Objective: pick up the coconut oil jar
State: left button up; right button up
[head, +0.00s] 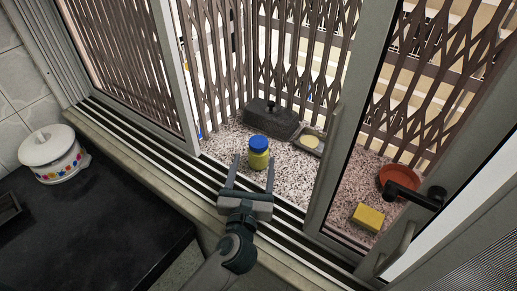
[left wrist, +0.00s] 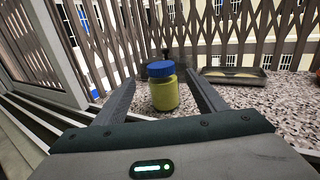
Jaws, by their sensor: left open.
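The coconut oil jar (head: 258,158) is a small yellow-green jar with a blue lid. It stands upright on the speckled stone ledge (head: 225,139) outside the open window. My left gripper (head: 252,172) reaches across the window track, its two fingers open and pointing at the jar. In the left wrist view the jar (left wrist: 164,92) shows between the two open fingers (left wrist: 163,88), just ahead of or between their tips; I cannot tell how far in it is. Nothing is held. My right gripper is not in view.
A window frame (head: 325,185) stands right of my gripper. Beyond it are a yellow sponge (head: 368,217) and an orange bowl (head: 393,176). A white pot (head: 52,155) is at left.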

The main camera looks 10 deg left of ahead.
aim_at(257, 150)
pick_arm(q)
jog(key=shift+w+a+p, duration=0.15)
jog(key=shift+w+p, duration=0.2)
jog(key=shift+w, duration=1.4)
jog(key=shift+w+r+p, duration=0.15)
jog(key=shift+w+p, duration=0.25)
jog(key=shift+w, duration=0.15)
jog(key=w+p, duration=0.1)
jog(key=w, duration=0.2)
jog(key=shift+w+a, duration=0.1)
jog(key=shift+w, duration=0.45)
